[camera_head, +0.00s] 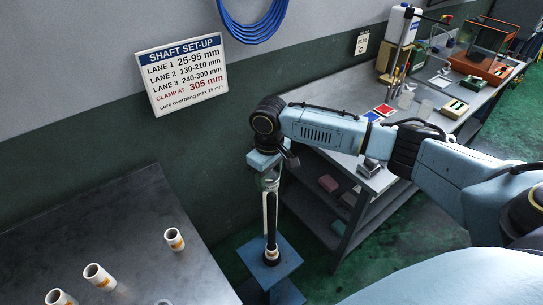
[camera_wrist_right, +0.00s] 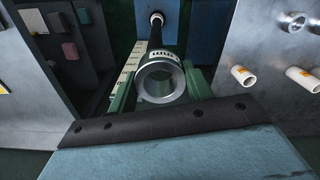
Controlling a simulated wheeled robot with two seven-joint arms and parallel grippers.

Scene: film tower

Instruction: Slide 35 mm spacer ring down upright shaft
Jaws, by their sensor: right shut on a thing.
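The upright black shaft (camera_head: 270,218) stands on a blue base plate (camera_head: 267,263) in the head view. My right gripper (camera_head: 269,180) is above it, pointing down at its upper end. In the right wrist view, the green fingers of my right gripper (camera_wrist_right: 160,86) are shut on a silver-faced spacer ring (camera_wrist_right: 146,92) with a pale marked band on its side. The black shaft (camera_wrist_right: 155,38) runs on beyond the ring, roughly in line with it, to the blue base. I cannot tell whether the ring is around the shaft's tip or just above it. My left gripper is out of view.
A grey bench (camera_head: 125,230) at the left carries several white tubes (camera_head: 174,239) with orange marks. A second bench (camera_head: 425,120) at the right holds tools and parts. A set-up sign (camera_head: 182,72) hangs on the wall behind the shaft.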

